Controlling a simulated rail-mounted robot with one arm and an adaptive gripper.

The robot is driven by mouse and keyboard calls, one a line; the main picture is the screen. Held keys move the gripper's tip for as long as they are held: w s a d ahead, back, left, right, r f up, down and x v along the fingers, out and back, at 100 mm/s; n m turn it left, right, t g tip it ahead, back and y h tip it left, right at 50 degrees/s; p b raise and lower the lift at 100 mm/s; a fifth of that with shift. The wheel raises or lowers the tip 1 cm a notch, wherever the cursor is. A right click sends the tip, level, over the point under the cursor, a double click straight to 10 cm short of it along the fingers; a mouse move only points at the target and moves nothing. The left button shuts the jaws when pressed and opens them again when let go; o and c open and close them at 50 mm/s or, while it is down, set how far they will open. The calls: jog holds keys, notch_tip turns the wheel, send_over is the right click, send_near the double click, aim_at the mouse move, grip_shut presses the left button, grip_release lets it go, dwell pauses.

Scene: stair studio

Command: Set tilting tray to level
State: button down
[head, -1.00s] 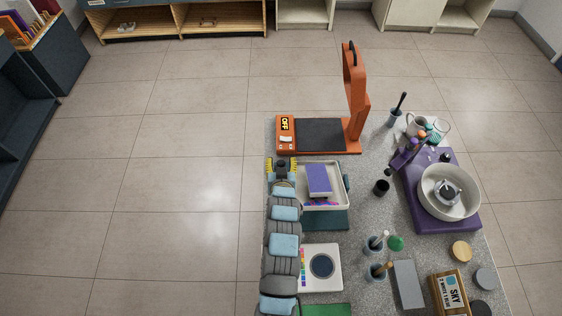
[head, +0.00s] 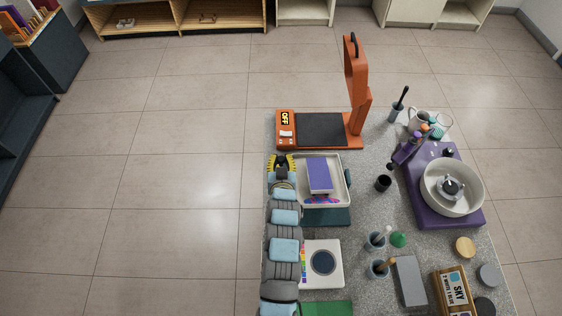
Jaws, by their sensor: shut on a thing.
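The tilting tray (head: 339,200) is a shallow white tray on a dark teal base (head: 328,217). It stands at the left of the grey worktop and holds a purple block (head: 319,175), with small pink and blue marks or pieces at its near end. My gripper (head: 282,160), with yellow-edged fingers, is at the tray's left side near its far corner. It is shut on a part of the tray there; my gripper hides the exact part. A dark teal piece shows at the tray's right side. The tray's exact tilt is hard to tell from above.
An orange press (head: 356,90) marked OFF stands just beyond the tray. A white colour-strip panel (head: 336,275) lies nearer. Open floor is at the left.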

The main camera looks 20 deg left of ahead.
jog(key=shift+s+d+r+t+y+b, duration=0.15)
jog(key=shift+s+t+b, duration=0.25)
jog(key=shift+b, duration=0.6)
jog(key=shift+s+d+r+t+y+b, duration=0.1)
jog(key=shift+s+t+y+b, duration=0.25)
jog(key=shift+b, duration=0.65)
jog(key=shift+s+d+r+t+y+b, duration=0.2)
jog(key=shift+t+b, duration=0.35)
jog(key=shift+b, duration=0.45)
jog(key=shift+s+r, duration=0.2)
jog(key=shift+r, duration=0.05)
jog(key=c, duration=0.9)
grip_release()
jog(key=shift+w+r, duration=0.1)
jog(key=shift+o, duration=0.4)
jog(key=shift+w, duration=0.1)
jog(key=shift+f, duration=0.35)
jog(key=shift+s+d, duration=0.15)
jog(key=shift+s, duration=0.35)
jog(key=v, duration=1.1)
jog(key=shift+s, duration=0.15)
